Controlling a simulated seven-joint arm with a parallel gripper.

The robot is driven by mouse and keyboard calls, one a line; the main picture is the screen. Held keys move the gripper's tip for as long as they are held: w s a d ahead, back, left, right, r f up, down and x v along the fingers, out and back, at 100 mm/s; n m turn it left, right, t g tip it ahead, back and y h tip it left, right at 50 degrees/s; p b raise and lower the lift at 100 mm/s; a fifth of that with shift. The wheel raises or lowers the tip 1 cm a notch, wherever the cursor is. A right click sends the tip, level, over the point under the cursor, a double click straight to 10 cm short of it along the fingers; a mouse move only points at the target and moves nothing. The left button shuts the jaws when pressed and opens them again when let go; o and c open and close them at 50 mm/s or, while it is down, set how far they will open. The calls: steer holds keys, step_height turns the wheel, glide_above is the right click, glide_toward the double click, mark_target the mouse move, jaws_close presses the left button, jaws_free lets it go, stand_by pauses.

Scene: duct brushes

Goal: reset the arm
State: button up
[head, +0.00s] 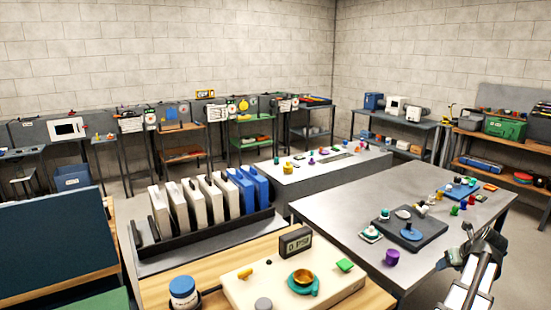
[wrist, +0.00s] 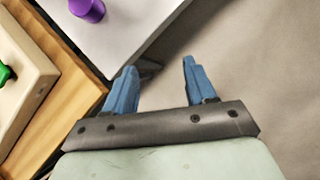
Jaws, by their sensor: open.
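My gripper (wrist: 158,85) is open and empty in the wrist view, its two blue fingers spread over the bare grey floor (wrist: 240,50). In the head view my arm shows at the lower right, by the near right edge of the grey metal table (head: 340,192). The fingertips are hard to make out there. A purple piece (head: 392,257) stands on that table's near corner, and it also shows in the wrist view (wrist: 88,9), up and left of the fingers and apart from them.
A wooden bench (head: 226,261) with a cream box (head: 240,288) is at the front. The metal table holds a dark tray (head: 428,234) and several small coloured pieces. A rack of white and blue panels (head: 205,205) stands left. Open floor (head: 525,240) lies at the right.

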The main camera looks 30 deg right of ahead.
steer(key=a+f+y, duration=0.1)
steer(key=a+f, duration=0.3)
steer(key=f, duration=0.5)
steer(key=a+f+g+y, duration=0.1)
steer(key=a+f, duration=0.4)
steer(key=f, duration=0.4)
steer(key=a+f+y, duration=0.2)
steer(key=a+f, duration=0.2)
steer(key=f, duration=0.6)
steer(key=s+a+f+n+g+y, duration=0.1)
steer(key=s+a+f+g+y, duration=0.2)
steer(key=a+f, duration=1.55)
steer(key=w+a+f+n+g+y, duration=0.1)
steer(key=w+a+n+g, duration=0.1)
steer(key=a+n, duration=0.8)
steer(key=w+a+f+n+g, duration=0.1)
steer(key=w+a+n+g, duration=0.15)
steer(key=a+n, duration=0.7)
steer(key=s+a+n+g+h, duration=0.1)
steer(key=a+n+g+h, duration=0.1)
steer(key=a+n, duration=0.7)
steer(key=s+a+n+g+h, duration=0.1)
steer(key=s+a+n+h, duration=0.1)
steer(key=a+n, duration=0.7)
steer(key=shift+s+n+g, duration=0.25)
steer(key=shift+n+g, duration=0.1)
steer(key=shift+n, duration=1.7)
